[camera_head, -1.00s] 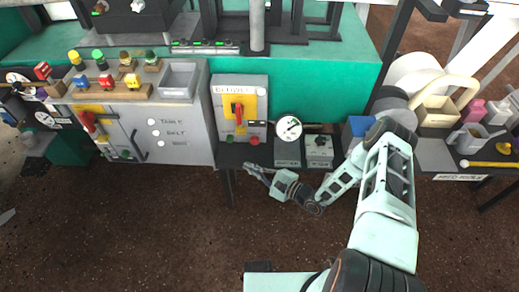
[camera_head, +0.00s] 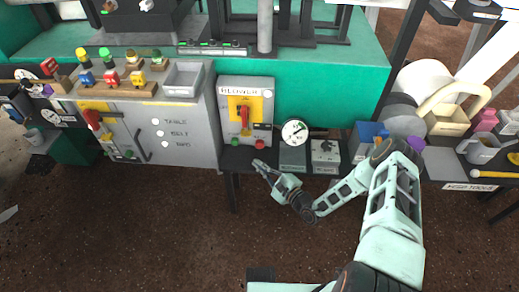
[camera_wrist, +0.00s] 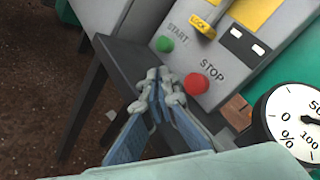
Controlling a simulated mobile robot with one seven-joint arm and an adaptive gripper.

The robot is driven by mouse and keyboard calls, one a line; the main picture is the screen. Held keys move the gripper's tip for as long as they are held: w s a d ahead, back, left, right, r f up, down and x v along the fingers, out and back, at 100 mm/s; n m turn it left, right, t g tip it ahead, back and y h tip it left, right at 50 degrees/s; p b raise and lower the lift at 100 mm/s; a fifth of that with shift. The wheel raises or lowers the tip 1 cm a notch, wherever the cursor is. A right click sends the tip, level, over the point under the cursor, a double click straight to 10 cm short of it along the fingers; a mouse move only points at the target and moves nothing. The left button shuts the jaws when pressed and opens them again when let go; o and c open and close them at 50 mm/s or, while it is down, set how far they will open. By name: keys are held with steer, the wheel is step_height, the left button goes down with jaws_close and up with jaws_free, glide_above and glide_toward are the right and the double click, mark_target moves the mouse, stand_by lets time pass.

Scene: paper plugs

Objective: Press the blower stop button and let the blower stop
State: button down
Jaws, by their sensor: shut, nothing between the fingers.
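The grey blower box (camera_head: 246,86), labelled BLOWER, stands at the bench's front edge in the head view. Its red stop button (camera_head: 260,144) is low on the front, right of the green start button (camera_head: 235,142). In the wrist view the red button (camera_wrist: 197,84) sits under the word STOP, and the green button (camera_wrist: 164,44) under START. My gripper (camera_wrist: 160,76) is shut and empty, with its fingertips just left of the red button; no contact is clear. In the head view my gripper (camera_head: 258,164) is just below the stop button.
A dial gauge (camera_head: 295,132) stands right of the blower box; its face also shows in the wrist view (camera_wrist: 296,120). A yellow lockout plate with a red handle (camera_head: 244,115) is above the buttons. A dark shelf edge (camera_wrist: 125,75) runs beside my fingers.

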mark_target(257, 145)
steer(key=shift+w+d+b, duration=0.1)
steer(key=shift+w+b, duration=0.95)
steer(key=shift+w, duration=1.55)
steer(key=shift+w, duration=0.1)
steer(key=shift+w, duration=0.15)
steer(key=shift+w+r, duration=0.1)
steer(key=shift+w, duration=0.1)
steer(key=shift+w+r+b, duration=0.25)
steer(key=shift+w+b, duration=0.1)
steer(key=shift+w+r+b, duration=0.2)
steer(key=shift+w+b, duration=0.2)
steer(key=shift+w, duration=0.05)
stand_by(0.4)
steer(key=shift+s, duration=0.15)
stand_by(0.3)
steer(key=shift+s+f+p, duration=0.2)
steer(key=shift+s+p, duration=0.65)
steer(key=shift+p, duration=0.2)
steer(key=shift+s+f+p, duration=0.15)
steer(key=shift+s+p, duration=0.25)
steer(key=shift+s, duration=0.5)
steer(key=shift+s+f+p, duration=0.15)
steer(key=shift+s+p, duration=0.2)
steer(key=shift+s, duration=0.5)
